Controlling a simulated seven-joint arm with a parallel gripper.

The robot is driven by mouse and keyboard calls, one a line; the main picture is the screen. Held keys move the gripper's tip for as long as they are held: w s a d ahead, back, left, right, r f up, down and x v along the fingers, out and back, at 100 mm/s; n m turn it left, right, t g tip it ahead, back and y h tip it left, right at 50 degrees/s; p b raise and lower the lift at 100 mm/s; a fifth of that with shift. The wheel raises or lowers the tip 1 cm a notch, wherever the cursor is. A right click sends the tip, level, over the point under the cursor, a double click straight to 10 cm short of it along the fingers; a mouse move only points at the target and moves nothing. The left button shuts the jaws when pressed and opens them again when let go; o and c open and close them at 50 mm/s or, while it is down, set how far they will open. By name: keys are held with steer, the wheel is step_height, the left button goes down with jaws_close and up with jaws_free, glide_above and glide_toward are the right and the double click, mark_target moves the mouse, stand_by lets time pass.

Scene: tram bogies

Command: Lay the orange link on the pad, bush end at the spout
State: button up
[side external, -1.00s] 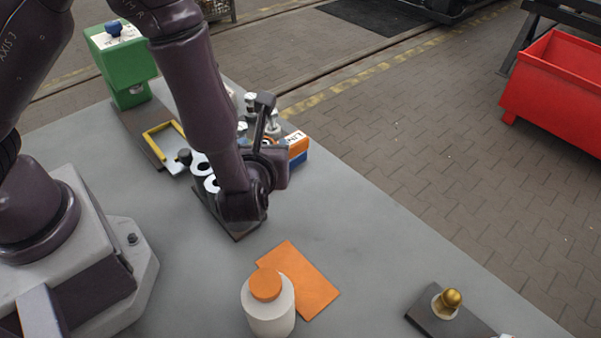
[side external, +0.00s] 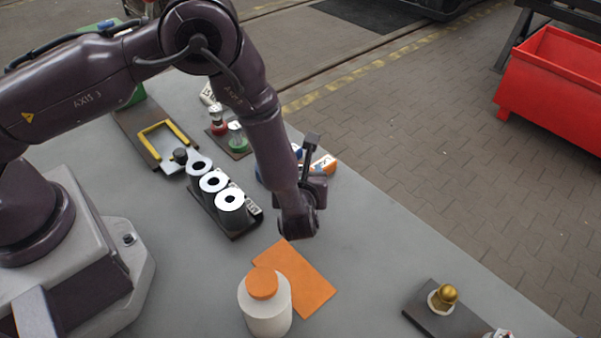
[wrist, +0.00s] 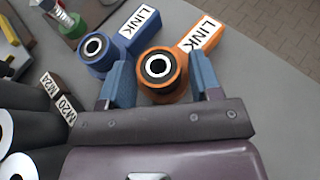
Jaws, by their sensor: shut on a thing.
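The orange link (wrist: 183,55) has a black-and-white bush at its near end and a LINK label on its far arm. In the wrist view my gripper (wrist: 160,72) is shut on its bush end, with a blue finger on each side. Part of the orange link (side external: 324,165) shows behind my gripper (side external: 312,192) in the side view, where the fingers are hidden. How high it is held I cannot tell. A flat orange pad (side external: 312,287) lies on the table nearer the camera. A white bottle (side external: 266,315) with an orange top stands by the pad's left edge; no spout is distinct.
A blue link (wrist: 112,55) is close left of the orange one. A rack (side external: 237,233) of dark cylinders with white tops stands left of my gripper. A plate with a brass domed part (side external: 446,295) lies at right. Table between gripper and pad is clear.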

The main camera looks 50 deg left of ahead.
steer(key=o, duration=1.3)
steer(key=shift+f, duration=0.1)
